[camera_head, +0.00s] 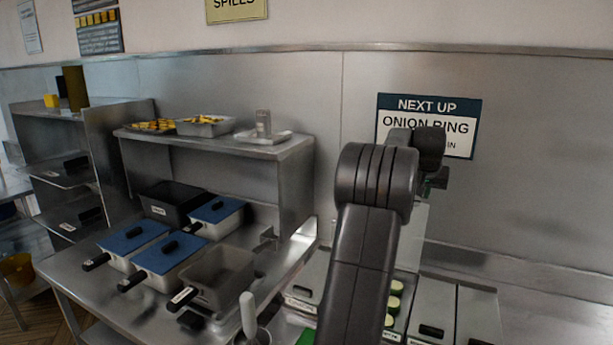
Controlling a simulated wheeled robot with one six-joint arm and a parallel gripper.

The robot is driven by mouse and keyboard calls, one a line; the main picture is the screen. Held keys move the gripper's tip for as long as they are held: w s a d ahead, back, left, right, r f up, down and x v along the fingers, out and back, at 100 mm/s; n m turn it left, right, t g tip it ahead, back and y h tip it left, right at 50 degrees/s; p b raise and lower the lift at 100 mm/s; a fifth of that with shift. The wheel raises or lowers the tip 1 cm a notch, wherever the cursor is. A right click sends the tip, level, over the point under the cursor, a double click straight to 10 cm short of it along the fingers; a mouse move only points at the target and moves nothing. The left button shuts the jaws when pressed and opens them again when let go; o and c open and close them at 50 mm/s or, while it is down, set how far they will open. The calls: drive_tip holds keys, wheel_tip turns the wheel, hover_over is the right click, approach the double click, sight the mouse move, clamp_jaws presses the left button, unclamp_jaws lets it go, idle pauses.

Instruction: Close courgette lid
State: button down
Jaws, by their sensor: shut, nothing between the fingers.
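Green-rimmed courgette slices (395,290) show in an open compartment of the counter unit at the lower right, partly hidden by my arm. A pale grey panel (414,232), which looks like the raised courgette lid, stands up behind the slices. My arm covers its left part. My gripper (438,180) is small and partly hidden behind my arm's wrist, above the raised panel and in front of the sign. It is shut and empty. I cannot tell whether it touches the panel.
Closed grey lids with dark handles (432,330) lie right of the slices. Blue-lidded pans (170,253) and an open grey basket (217,277) stand on the left counter. A steel shelf (222,146) holds food trays.

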drive_tip(key=shift+s+a+f+b, duration=0.15)
drive_tip(key=shift+f+b, duration=0.35)
drive_tip(key=shift+f, duration=0.55)
drive_tip(key=shift+s+f+b, duration=0.15)
drive_tip(key=shift+f+b, duration=0.3)
drive_tip(key=shift+f, duration=0.6)
drive_tip(key=shift+s+a+f, duration=0.15)
wheel_tip(320, 180, up, 8)
drive_tip(key=p, duration=0.7)
hover_over(423, 206)
drive_tip(key=w+d, duration=0.1)
drive_tip(key=w, duration=0.2)
drive_tip(key=shift+w+d+r, duration=0.1)
drive_tip(key=shift+d+r, duration=0.05)
drive_tip(key=shift+r, duration=0.5)
drive_tip(key=shift+w+d+r, duration=0.1)
drive_tip(key=shift+r, duration=0.55)
